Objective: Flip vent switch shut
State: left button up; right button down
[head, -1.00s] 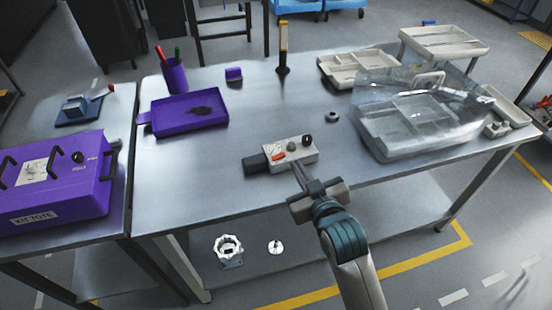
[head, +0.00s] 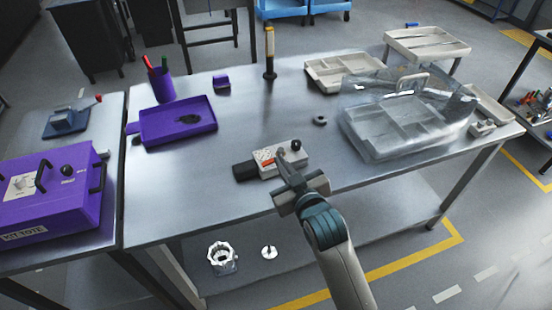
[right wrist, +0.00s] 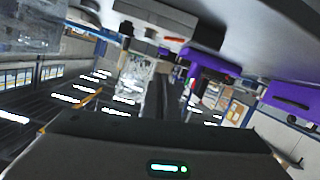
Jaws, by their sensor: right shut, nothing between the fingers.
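A small light-grey control box (head: 295,162) sits near the front edge of the metal table, with a black block at its left end. It carries an orange-red switch lever (head: 267,162) and a black knob (head: 296,145). Which control is the vent switch is not labelled legibly. My right gripper (head: 282,156) is shut and empty, its tips over the middle of the box, just right of the orange lever; contact cannot be told. It hides part of the box top. The right wrist view shows the box (right wrist: 160,14) at the top, beyond the dark fingers. My left gripper is out of view.
A purple tray (head: 150,138) lies to the left and a purple pen cup (head: 161,85) behind it. A clear-covered grey tray (head: 365,145) stands to the right. Table around the box is mostly clear.

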jog(key=p, duration=0.2)
send_over(268, 163)
jog(key=s+d, duration=0.2)
jog(key=f, duration=0.3)
jog(key=shift+w+f, duration=0.35)
jog(key=shift+f, duration=0.05)
jog(key=shift+d+f+p, duration=0.15)
jog(key=shift+f+p, duration=0.2)
jog(key=shift+f, duration=0.55)
jog(key=shift+w+d+f+m, duration=0.1)
jog(key=shift+d+f+m, duration=0.1)
jog(key=shift+f+m, duration=0.15)
jog(key=shift+r, duration=0.15)
